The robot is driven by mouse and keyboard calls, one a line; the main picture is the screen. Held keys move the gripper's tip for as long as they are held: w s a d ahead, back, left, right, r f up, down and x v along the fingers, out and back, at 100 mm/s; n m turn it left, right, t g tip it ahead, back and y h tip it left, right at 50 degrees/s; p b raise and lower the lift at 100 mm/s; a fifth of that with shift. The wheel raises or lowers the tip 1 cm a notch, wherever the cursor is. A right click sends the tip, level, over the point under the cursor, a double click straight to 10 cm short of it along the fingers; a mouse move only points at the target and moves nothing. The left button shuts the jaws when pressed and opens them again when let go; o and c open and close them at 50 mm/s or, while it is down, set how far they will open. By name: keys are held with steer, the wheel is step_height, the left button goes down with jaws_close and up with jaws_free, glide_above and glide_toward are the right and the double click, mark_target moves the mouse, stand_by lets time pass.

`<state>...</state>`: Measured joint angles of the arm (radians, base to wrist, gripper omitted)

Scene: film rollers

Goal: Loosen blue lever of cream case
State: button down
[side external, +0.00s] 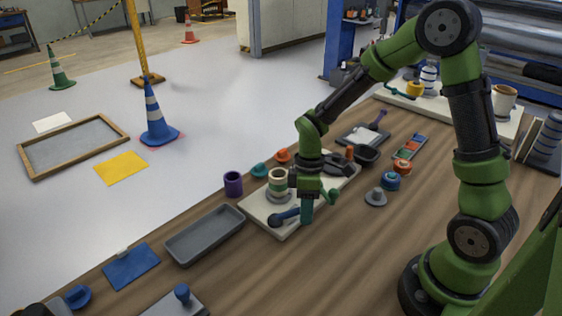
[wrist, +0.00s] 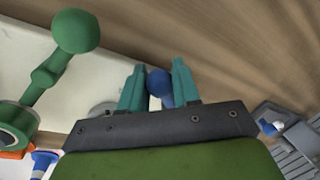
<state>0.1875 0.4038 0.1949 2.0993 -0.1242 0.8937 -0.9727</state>
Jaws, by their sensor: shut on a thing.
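The blue lever (side external: 288,215) lies near the case's front edge, with a dark rounded end at left. My gripper (side external: 306,212) is over the front right of the case, its teal fingers at the lever's right end. In the wrist view, my gripper (wrist: 160,68) is shut on the blue lever (wrist: 158,88), whose rounded blue part shows between the fingers. The rest of the lever is hidden there.
A green lever (side external: 332,195) with a ball end is on the case, right of my gripper; it also shows in the wrist view (wrist: 60,55). A grey tray (side external: 205,236) and purple cup (side external: 233,184) stand left. A grey knob (side external: 376,197) stands right. Bare bench lies in front.

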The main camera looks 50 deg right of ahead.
steer(key=shift+w+d+n, duration=0.3)
steer(key=shift+w+n, duration=0.15)
steer(key=shift+n, duration=0.35)
steer(key=shift+w+d+n, duration=0.3)
steer(key=shift+w+n, duration=0.15)
steer(key=shift+n, duration=0.35)
steer(key=shift+h, duration=0.3)
steer(key=c, duration=0.8)
jaws_free()
steer(key=shift+c, duration=0.2)
step_height(320, 180, up, 17)
steer(key=w+d, duration=0.2)
steer(key=shift+w+f, duration=0.15)
steer(key=shift+w, duration=0.15)
